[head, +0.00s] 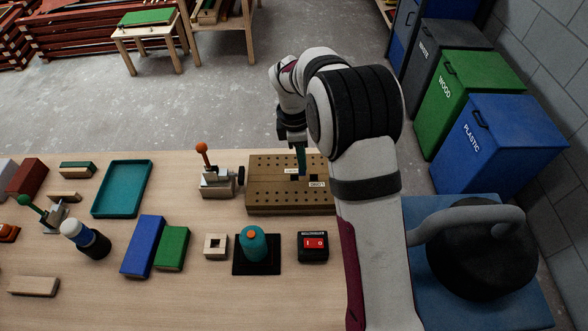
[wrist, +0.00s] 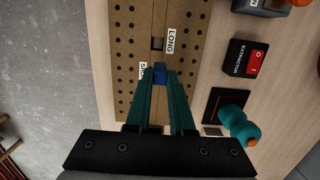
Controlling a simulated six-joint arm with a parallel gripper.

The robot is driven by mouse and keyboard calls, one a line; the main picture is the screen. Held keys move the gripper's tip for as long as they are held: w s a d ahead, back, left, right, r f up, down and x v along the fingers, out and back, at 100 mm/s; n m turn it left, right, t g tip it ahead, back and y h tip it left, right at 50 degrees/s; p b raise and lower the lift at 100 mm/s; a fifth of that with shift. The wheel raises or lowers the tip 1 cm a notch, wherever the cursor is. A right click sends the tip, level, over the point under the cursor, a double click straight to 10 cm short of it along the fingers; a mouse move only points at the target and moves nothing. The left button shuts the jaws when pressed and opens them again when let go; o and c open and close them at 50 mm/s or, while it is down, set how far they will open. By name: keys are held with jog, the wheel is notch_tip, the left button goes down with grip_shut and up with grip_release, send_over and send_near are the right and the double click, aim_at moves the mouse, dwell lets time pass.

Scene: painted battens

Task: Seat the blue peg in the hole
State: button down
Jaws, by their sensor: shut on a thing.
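The brown perforated block (head: 265,190) lies on the bench, and its top also shows in the wrist view (wrist: 128,45). My gripper (wrist: 161,86) has green fingers shut on the blue peg (wrist: 161,73). In the head view, my gripper (head: 300,160) points down over the block. The peg is at the block's top beside a partly covered label. I cannot tell whether its lower end is in a hole or just above one.
A toggle clamp (head: 217,181) with an orange knob stands left of the block. A teal tray (head: 122,188) lies further left.

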jog(key=shift+w+a+f, duration=0.1)
jog(key=shift+a+f, duration=0.2)
jog(key=shift+f, duration=0.55)
jog(key=shift+w+a+f, duration=0.15)
jog(key=shift+a+f, duration=0.15)
jog(key=shift+f, duration=0.6)
jog(key=shift+w+a+f, duration=0.1)
jog(key=shift+a+f, duration=0.2)
jog(key=shift+f, duration=0.55)
jog(key=shift+f, duration=0.1)
jog(key=c, duration=0.8)
grip_release()
notch_tip(320, 180, up, 12)
jog(key=a, duration=0.1)
jog(key=s+d+r+m+y, duration=0.1)
jog(key=s+d+r+m, duration=0.3)
jog(key=s+r+m, duration=0.4)
jog(key=s+f+m, duration=0.1)
jog(key=s+m, duration=0.4)
jog(key=s, duration=0.3)
jog(key=s+d+f+m+y, duration=0.1)
jog(key=s+m, duration=0.4)
jog(key=s, duration=0.3)
jog(key=s+d+f+m+y, duration=0.1)
jog(key=s+m, duration=0.4)
jog(key=s, duration=0.4)
jog(key=shift+s+d+f+m, duration=0.1)
jog(key=shift+d+f+m, duration=0.15)
jog(key=shift+m, duration=0.05)
